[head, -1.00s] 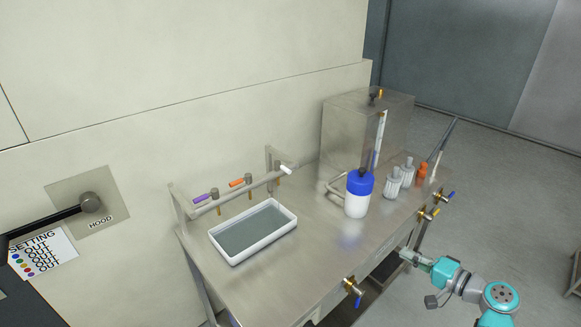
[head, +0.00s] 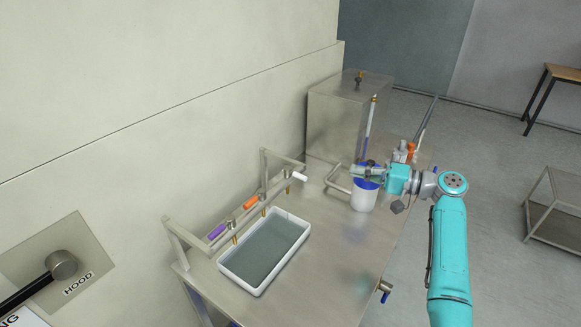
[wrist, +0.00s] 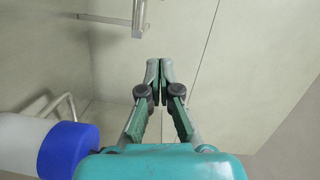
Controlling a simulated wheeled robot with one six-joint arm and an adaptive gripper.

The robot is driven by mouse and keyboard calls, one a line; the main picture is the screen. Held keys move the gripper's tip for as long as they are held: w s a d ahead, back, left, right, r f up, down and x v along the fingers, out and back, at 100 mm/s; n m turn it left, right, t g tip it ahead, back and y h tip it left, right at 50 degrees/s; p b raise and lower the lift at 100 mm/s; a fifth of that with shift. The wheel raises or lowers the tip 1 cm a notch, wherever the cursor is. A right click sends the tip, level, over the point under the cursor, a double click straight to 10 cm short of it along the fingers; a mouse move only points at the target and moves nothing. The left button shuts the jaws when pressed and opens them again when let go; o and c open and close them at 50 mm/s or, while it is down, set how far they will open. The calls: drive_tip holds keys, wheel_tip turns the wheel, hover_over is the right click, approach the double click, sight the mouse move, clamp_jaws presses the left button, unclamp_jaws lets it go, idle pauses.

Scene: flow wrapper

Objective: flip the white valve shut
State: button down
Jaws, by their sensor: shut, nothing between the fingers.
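The white valve (head: 300,177) is the right-hand one of three coloured handles on a pipe rail above the bench, beside the purple handle (head: 217,231) and orange handle (head: 251,202). Its handle points out along the rail to the right. My gripper (head: 353,171) is to the right of the white valve, apart from it, and overlaps the blue-capped bottle in the head view. In the wrist view my gripper (wrist: 160,68) has its fingertips together with nothing between them. The white handle cannot be made out in the wrist view.
The blue-capped bottle (head: 364,199) stands close to my gripper and also shows in the wrist view (wrist: 68,150). A white-rimmed tray (head: 302,228) sits below the rail. A steel tank (head: 335,122) stands behind. The bench's front part is clear.

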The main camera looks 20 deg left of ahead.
sight(296, 176)
drive_tip(key=shift+a, duration=0.5)
drive_tip(key=s+a+f, duration=0.1)
drive_tip(key=s+a, duration=0.1)
drive_tip(key=a, duration=0.9)
drive_tip(key=shift+a, duration=0.15)
drive_tip(key=shift+s+f, duration=0.1)
drive_tip(key=shift+s, duration=0.05)
